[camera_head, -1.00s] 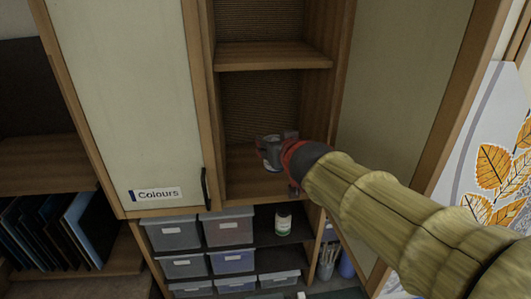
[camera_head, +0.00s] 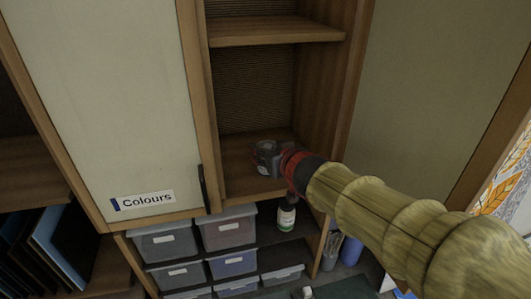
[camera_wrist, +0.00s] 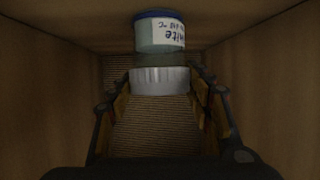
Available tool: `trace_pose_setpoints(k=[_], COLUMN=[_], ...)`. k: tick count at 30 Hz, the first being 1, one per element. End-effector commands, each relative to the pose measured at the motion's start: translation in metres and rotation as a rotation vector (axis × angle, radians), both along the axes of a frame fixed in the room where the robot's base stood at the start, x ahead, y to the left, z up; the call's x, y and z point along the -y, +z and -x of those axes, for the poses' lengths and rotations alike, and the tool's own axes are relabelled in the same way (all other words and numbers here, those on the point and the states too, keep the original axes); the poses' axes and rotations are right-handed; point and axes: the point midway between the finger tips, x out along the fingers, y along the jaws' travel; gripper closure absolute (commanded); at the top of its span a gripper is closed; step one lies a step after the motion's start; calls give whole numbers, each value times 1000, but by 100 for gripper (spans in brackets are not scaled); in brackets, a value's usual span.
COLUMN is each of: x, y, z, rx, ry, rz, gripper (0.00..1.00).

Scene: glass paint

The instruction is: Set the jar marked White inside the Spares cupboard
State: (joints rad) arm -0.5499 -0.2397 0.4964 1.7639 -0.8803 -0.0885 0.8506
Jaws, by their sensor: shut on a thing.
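The White jar (camera_wrist: 160,45) shows in the wrist view, with its label upside down, a blue band at one end and a pale ridged lid at the other. My gripper (camera_wrist: 160,80) is shut on it, a finger on each side. In the head view my gripper (camera_head: 266,156) is inside the open compartment (camera_head: 236,180), just over its lowest board, and mostly hides the jar. I cannot tell whether the jar touches the board. No Spares label shows.
A closed door marked Colours (camera_head: 148,201) with a dark handle is left of the compartment. A pale panel (camera_head: 435,80) stands to the right. A shelf board (camera_head: 275,30) is above. Below are grey bins (camera_head: 228,229) and a jar with a white label (camera_head: 286,216).

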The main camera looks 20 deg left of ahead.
Motion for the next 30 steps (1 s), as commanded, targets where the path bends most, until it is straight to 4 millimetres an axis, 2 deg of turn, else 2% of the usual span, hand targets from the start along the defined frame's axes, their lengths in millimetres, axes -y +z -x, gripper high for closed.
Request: trace_pose_setpoints(k=[10, 11, 12, 20, 30], x=[0, 0, 0, 0, 0], y=[-2, -3, -2, -2, 0], z=[0, 0, 0, 0, 0], rx=[1, -1, -1, -1, -1], ry=[-1, -1, -1, -1, -1], rz=[0, 1, 1, 1, 1], gripper=[97, 49, 46, 32, 31])
